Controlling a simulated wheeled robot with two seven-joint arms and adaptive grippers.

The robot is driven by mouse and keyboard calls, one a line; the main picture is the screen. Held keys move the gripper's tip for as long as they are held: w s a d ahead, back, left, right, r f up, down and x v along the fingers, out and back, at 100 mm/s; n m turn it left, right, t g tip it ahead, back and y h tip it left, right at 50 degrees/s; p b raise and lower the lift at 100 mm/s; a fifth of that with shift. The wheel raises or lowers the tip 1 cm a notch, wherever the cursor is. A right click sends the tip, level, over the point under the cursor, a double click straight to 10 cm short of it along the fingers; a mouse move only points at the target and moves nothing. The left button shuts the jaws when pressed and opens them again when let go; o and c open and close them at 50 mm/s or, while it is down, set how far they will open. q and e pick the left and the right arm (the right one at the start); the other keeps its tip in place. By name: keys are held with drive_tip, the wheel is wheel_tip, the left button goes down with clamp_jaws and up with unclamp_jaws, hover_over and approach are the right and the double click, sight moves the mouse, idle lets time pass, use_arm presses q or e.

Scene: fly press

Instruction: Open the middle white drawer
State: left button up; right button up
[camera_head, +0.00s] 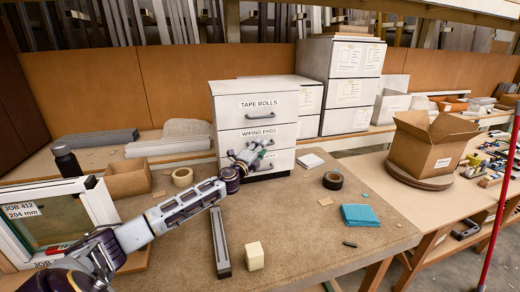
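A white drawer unit (222,113) stands at the back of the workbench with its drawers stacked. The top drawer (240,108) reads "TAPE ROLLS" and has a dark handle. The middle drawer (286,133) reads "WIPING PADS", and its front looks flush with the others. My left arm reaches in from the lower left. My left gripper (256,150) is in front of the unit, over the lower part of the middle drawer and the bottom drawer (286,161). It hides the middle handle for the most part. Contact and finger opening cannot be made out. My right gripper is not in view.
A cardboard box (430,142) stands right. The bench directly before the drawers is mostly clear.

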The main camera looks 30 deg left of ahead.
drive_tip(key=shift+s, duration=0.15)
use_arm(q)
clamp_jaws()
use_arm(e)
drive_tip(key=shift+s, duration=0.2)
use_arm(q)
drive_tip(key=shift+d+f, duration=0.1)
drive_tip(key=shift+d, duration=0.05)
